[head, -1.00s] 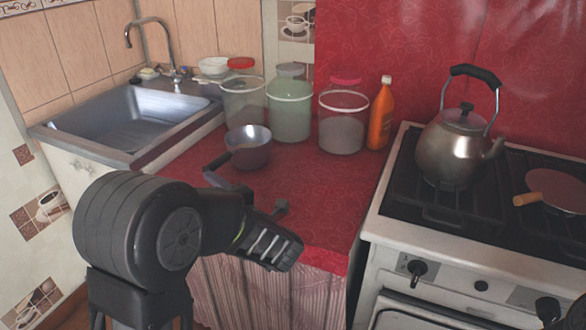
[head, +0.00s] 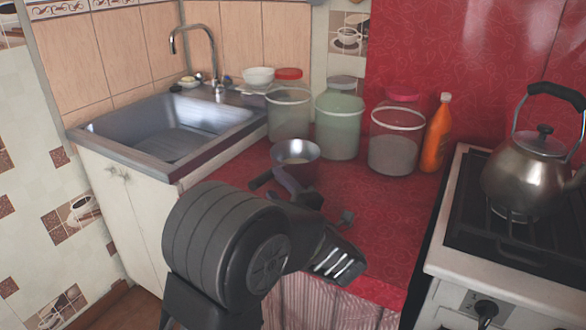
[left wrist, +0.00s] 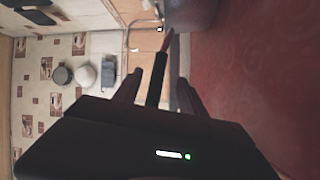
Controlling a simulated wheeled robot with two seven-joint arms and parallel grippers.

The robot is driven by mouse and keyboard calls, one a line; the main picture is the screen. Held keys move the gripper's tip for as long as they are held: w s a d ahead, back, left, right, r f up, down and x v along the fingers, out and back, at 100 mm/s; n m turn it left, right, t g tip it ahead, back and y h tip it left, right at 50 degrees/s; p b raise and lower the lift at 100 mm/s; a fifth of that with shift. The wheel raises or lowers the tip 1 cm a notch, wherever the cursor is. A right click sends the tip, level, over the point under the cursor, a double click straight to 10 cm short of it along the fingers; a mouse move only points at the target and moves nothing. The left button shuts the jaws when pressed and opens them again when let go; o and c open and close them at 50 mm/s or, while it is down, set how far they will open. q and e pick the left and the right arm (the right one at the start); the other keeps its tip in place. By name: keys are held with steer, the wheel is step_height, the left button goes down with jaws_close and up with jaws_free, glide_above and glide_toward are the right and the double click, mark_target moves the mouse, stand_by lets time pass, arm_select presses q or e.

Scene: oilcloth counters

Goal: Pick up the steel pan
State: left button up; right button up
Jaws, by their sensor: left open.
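The steel pan (head: 297,152) stands on the red counter, its dark handle (head: 260,180) pointing toward the front left. My left gripper (head: 275,183) is at the handle, with one finger showing against the pan's near side; the wrist hides the rest. In the left wrist view, the pan (left wrist: 190,16) is at the top edge. Its handle (left wrist: 157,82) runs down between the two spread fingers of my left gripper (left wrist: 158,78), with no clear grip on it. My right gripper is not in view.
Several lidded jars, including a green one (head: 338,125), and an orange bottle (head: 436,135) stand behind the pan. A sink (head: 165,128) is at the left. A stove (head: 510,235) with a kettle (head: 530,175) is at the right.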

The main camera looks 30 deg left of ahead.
arm_select(q)
steer(key=shift+x, duration=1.25)
steer(key=shift+r+x, duration=0.1)
steer(key=shift+x, duration=1.2)
steer(key=shift+r+x, duration=0.15)
steer(key=shift+x, duration=1.15)
steer(key=shift+s, duration=0.15)
steer(key=shift+c, duration=0.6)
jaws_close()
steer(key=shift+r, duration=0.15)
